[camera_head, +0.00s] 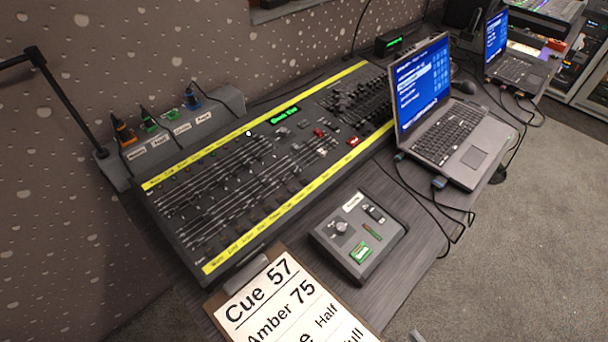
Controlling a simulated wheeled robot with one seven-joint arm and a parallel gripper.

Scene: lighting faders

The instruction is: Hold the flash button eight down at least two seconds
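The lighting console (262,160) is a long dark desk lying diagonally on the table, with rows of faders and a yellow label strip along its far and near edges. Small dark buttons sit in a row below the faders, beside the near yellow strip (290,211). Their labels are too small to read, so I cannot tell which is flash button eight. A green-lit display (285,114) is near the console's middle. My gripper is not recognizable in view. A small grey piece shows at the bottom edge, and I cannot tell what it is.
A small control box (358,238) with a green button is in front of the console. A clipboard (291,305) with a cue sheet lies at the near edge. An open laptop (440,110) stands right. A connector box (172,135) is behind the console's left end. Cables lie by the laptop.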

